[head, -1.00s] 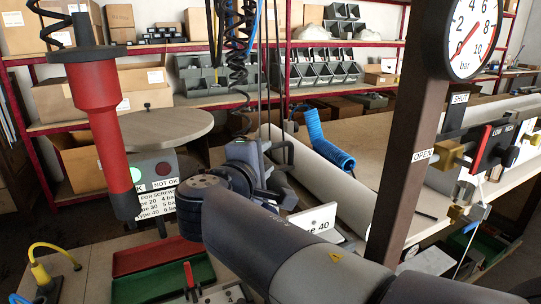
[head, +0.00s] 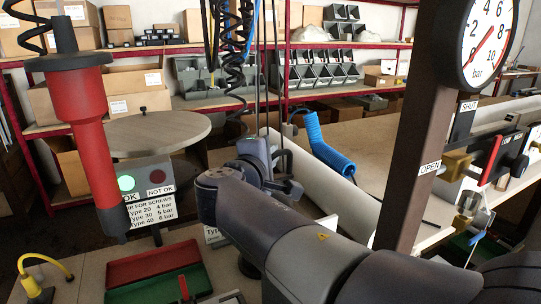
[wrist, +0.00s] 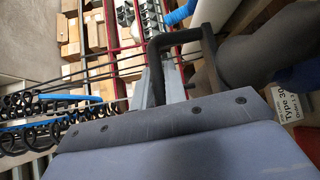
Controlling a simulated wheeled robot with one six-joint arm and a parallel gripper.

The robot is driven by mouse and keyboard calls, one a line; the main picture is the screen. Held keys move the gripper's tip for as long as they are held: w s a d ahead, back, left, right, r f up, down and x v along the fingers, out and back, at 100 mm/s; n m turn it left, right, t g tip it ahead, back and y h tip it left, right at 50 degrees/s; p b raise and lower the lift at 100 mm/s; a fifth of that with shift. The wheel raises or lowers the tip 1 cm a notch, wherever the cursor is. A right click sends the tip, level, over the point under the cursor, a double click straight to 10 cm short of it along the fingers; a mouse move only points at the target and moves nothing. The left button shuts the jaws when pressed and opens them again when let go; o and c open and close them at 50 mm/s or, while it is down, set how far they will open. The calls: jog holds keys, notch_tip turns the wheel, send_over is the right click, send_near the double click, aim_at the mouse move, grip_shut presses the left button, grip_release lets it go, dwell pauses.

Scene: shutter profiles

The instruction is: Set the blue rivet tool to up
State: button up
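A blue ribbed, bent, hose-like piece (head: 328,148) lies on the bench at centre right in the head view. I cannot tell whether it belongs to the blue rivet tool, and no other blue tool is clear. A blue patch also shows at the top of the wrist view (wrist: 181,13). My gripper (head: 280,170) is in the middle of the head view, left of and in front of the blue piece and apart from it. In the wrist view a black loop-shaped part stands beyond my wrist housing. Whether my fingers are open or hold anything is unclear.
A red tool (head: 90,130) hangs from a black coil at left. A lit green lamp (head: 126,183) stands above a screw-pressure sign (head: 150,210). A brown post with a pressure gauge (head: 490,40) and a valve rail (head: 500,150) stand at right. Red and green trays (head: 152,266) lie in front.

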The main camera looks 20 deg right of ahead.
grip_shut()
